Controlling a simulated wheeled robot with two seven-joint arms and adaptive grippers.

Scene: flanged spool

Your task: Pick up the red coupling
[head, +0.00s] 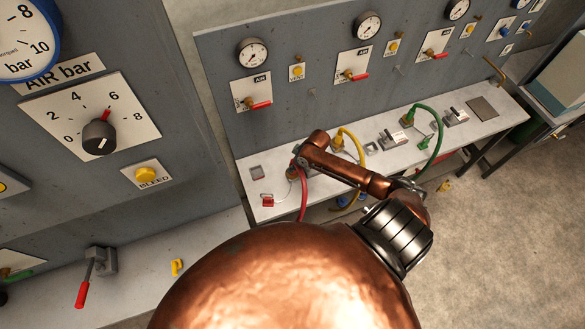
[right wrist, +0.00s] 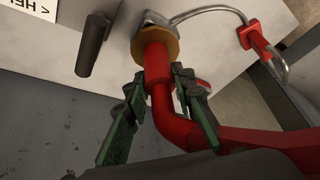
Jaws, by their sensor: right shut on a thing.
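The red coupling (right wrist: 158,66) is in the right wrist view, with a brass collar (right wrist: 157,42) at its upper end and a thick red hose (right wrist: 235,138) bending away to the lower right. The collar meets a grey metal fitting on the pale bench. My right gripper (right wrist: 157,80) is shut on the coupling, with one green-padded finger on each side. In the head view my right gripper (head: 294,170) is small and partly hidden by my wrist; the red hose (head: 303,200) hangs below it. My left gripper is not in view.
A wire runs from the fitting to a red clip (right wrist: 257,42). A dark handle (right wrist: 93,44) stands close to the left finger. On the bench (head: 225,238) are yellow (head: 357,143) and green (head: 430,118) hoses. A gauge panel (head: 215,60) rises behind.

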